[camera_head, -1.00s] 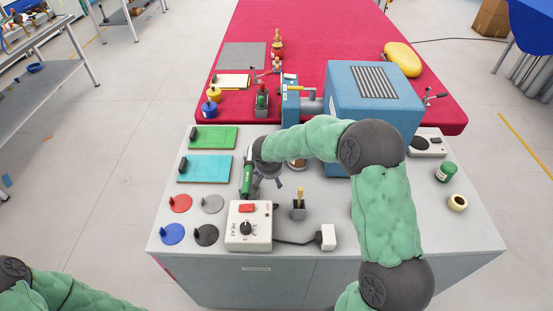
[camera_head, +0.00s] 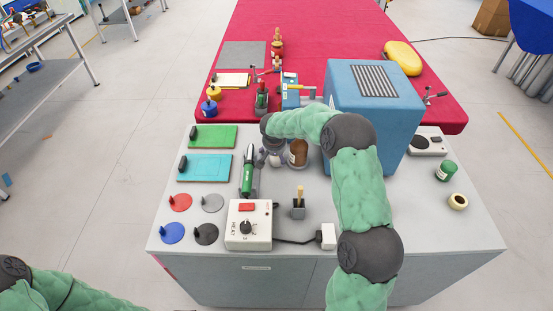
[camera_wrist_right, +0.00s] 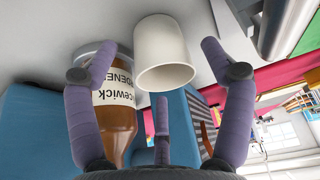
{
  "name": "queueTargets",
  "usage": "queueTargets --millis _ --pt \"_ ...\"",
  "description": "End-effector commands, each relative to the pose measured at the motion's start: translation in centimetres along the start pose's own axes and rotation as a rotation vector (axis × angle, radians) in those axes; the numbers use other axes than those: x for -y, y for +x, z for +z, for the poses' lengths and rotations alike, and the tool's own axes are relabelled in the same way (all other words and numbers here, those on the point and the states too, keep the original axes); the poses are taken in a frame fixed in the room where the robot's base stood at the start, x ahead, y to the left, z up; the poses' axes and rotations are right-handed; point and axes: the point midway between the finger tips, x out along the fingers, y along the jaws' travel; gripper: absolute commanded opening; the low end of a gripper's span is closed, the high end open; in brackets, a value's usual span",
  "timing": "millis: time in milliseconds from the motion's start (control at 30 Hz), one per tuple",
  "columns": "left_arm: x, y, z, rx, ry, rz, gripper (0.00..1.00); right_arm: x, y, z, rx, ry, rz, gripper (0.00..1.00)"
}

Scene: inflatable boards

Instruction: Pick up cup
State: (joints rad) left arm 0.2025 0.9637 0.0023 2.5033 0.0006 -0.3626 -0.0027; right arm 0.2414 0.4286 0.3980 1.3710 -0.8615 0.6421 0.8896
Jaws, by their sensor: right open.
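A plain white cup (camera_wrist_right: 164,55) shows in the right wrist view, between the fingertips of my right gripper and just ahead of them. I cannot tell whether any finger touches it. The gripper is open, its purple-grey fingers spread to either side with a third below. In the head view my right gripper (camera_head: 273,158) is over the grey workbench, beside a brown jar, and the cup cannot be made out there. My left arm enters at the lower left of the head view, but its gripper is out of frame.
The brown labelled jar (camera_head: 298,153) is close on the gripper's right; it also shows in the wrist view (camera_wrist_right: 115,125). A green-handled tool (camera_head: 248,175) stands on the left. A blue box (camera_head: 370,105), heater unit (camera_head: 248,236) and brush holder (camera_head: 298,208) stand around.

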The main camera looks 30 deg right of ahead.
Motion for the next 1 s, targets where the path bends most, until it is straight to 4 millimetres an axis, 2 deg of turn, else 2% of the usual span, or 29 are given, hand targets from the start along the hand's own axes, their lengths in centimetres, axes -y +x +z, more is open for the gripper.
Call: queueTargets --millis 100,367,400,600,733,767,1000 --pt "0.11 0.31 0.0 0.0 0.0 0.0 0.4 -0.03 1.22 0.01 -0.001 0.001 0.0 0.82" --pt "0.1 0.28 0.0 0.0 0.0 0.0 0.4 -0.02 1.42 -0.04 -0.002 0.0 -0.001 0.82" --pt "0.1 0.28 0.0 0.0 0.0 0.0 0.4 -0.02 1.42 -0.04 -0.002 0.0 -0.001 0.79" --pt "0.1 0.28 -0.01 0.0 0.0 0.0 0.4 0.0 1.44 0.02 -0.001 0.0 -0.001 0.26" --pt "0.1 0.29 0.0 0.0 0.0 0.0 0.4 0.01 1.49 0.11 0.0 -0.001 -0.001 0.25" --pt "0.1 0.29 0.0 0.0 0.0 0.0 0.4 0.01 1.49 0.1 0.0 -0.001 -0.001 0.2" --pt "0.1 0.29 0.0 0.0 0.0 0.0 0.4 0.03 1.54 0.25 0.003 -0.002 0.0 0.2"
